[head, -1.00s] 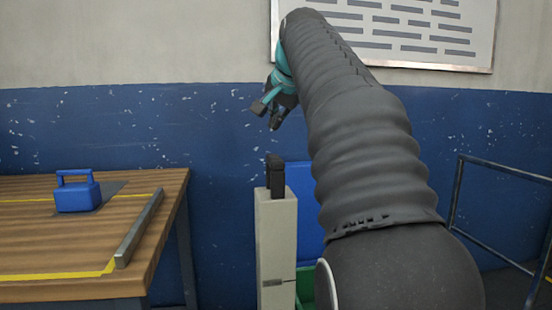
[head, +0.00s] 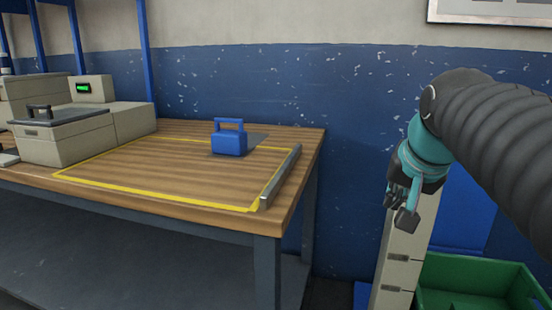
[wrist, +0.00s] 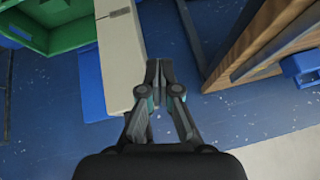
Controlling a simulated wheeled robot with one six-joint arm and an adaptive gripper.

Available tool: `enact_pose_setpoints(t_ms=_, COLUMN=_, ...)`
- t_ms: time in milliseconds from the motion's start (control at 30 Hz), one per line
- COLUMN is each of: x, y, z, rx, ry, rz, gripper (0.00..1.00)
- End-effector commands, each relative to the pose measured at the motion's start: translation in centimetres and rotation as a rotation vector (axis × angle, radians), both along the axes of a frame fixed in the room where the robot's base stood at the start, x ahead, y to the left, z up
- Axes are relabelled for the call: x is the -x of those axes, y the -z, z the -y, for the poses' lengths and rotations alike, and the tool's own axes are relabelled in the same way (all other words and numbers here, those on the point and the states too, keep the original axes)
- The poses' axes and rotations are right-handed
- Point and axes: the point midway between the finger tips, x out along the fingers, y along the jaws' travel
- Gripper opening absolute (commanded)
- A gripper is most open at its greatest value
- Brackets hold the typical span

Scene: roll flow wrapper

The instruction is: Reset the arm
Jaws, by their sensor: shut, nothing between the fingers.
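My gripper (head: 405,212) hangs at the right of the head view, at the end of my black-sleeved arm with a teal wrist. It is in front of a pale upright post and right of the workbench, touching nothing that I can see. In the wrist view my gripper (wrist: 158,72) has its two fingertips together with nothing between them. The pale post (wrist: 120,50) shows beside the fingers there. The post's top is hidden behind my gripper in the head view.
A wooden workbench (head: 130,172) with yellow lines holds a blue handled block (head: 229,140), a metal bar (head: 281,177) and a lidded grey box (head: 62,140). A green bin (head: 470,285) stands low at the right, by the post. The blue wall is behind.

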Motion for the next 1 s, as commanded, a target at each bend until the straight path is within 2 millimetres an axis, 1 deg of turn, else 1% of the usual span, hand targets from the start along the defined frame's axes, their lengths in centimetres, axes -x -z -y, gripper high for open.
enact_pose_setpoints(t_ms=33, x=1.7, y=2.1, z=-0.9, rx=0.019, ry=-0.042, rz=-0.017, gripper=0.0)
enact_pose_setpoints(t_ms=167, x=5.6, y=7.4, z=-2.5, rx=0.075, ry=-0.147, rz=-0.057, gripper=0.0)
enact_pose_setpoints(t_ms=200, x=6.8, y=9.1, z=-2.9, rx=0.092, ry=-0.179, rz=-0.068, gripper=0.0)
enact_pose_setpoints(t_ms=300, x=9.6, y=13.1, z=-3.8, rx=0.128, ry=-0.255, rz=-0.094, gripper=0.0)
enact_pose_setpoints(t_ms=400, x=11.8, y=16.3, z=-4.3, rx=0.158, ry=-0.314, rz=-0.115, gripper=0.0)
enact_pose_setpoints(t_ms=500, x=13.2, y=18.4, z=-4.6, rx=0.178, ry=-0.354, rz=-0.128, gripper=0.0)
enact_pose_setpoints(t_ms=600, x=13.9, y=19.4, z=-4.7, rx=0.187, ry=-0.373, rz=-0.134, gripper=0.0)
enact_pose_setpoints(t_ms=667, x=14.1, y=19.7, z=-4.8, rx=0.189, ry=-0.378, rz=-0.137, gripper=0.0)
enact_pose_setpoints(t_ms=1000, x=14.0, y=19.7, z=-4.7, rx=0.189, ry=-0.378, rz=-0.137, gripper=0.0)
